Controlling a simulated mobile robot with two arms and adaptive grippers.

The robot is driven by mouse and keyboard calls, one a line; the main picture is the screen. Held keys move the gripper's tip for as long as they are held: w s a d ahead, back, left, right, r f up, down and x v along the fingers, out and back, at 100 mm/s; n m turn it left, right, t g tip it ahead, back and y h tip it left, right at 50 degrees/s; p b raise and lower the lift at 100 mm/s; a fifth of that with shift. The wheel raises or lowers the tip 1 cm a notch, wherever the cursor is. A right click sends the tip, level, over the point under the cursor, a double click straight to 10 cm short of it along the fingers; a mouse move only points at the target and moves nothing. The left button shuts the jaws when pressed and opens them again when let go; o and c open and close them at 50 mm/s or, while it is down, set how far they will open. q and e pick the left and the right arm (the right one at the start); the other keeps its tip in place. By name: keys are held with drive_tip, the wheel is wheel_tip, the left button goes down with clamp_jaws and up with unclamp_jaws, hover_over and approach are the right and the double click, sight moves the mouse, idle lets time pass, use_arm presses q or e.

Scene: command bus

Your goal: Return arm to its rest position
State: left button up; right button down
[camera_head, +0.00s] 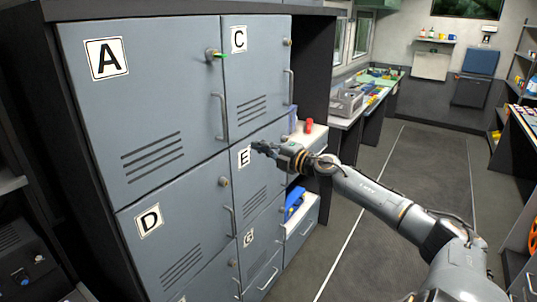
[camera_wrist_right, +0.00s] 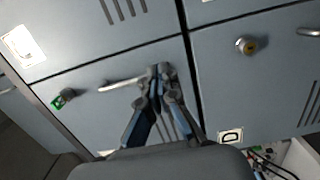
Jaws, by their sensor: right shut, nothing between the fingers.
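My right arm (camera_head: 372,192) reaches in from the lower right of the head view. Its gripper (camera_head: 257,147) is in front of the grey locker door labelled E (camera_head: 262,168), close to the label. In the right wrist view the gripper (camera_wrist_right: 158,72) has its fingers together with nothing between them, in front of grey doors and a bar handle (camera_wrist_right: 122,84). I cannot tell from these views whether the fingertips touch the door. My left gripper is not in view.
Locker doors A (camera_head: 140,100), C (camera_head: 257,70) and D (camera_head: 180,225) look shut. A green-tagged key (camera_head: 216,55) sits at door A's lock. An open drawer (camera_head: 301,228) holds something blue. A red object (camera_head: 309,125) stands beyond the lockers. The floor (camera_head: 395,245) is clear.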

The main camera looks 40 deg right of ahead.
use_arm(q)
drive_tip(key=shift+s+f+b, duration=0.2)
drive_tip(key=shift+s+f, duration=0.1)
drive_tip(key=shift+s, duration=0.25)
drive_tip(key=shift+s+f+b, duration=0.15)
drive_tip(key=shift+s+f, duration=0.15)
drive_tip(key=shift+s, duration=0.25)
use_arm(e)
drive_tip(key=s, duration=0.2)
drive_tip(key=shift+s+d, duration=0.3)
drive_tip(key=shift+s, duration=0.1)
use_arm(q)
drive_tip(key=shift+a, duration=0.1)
use_arm(e)
drive_tip(key=shift+r, duration=0.1)
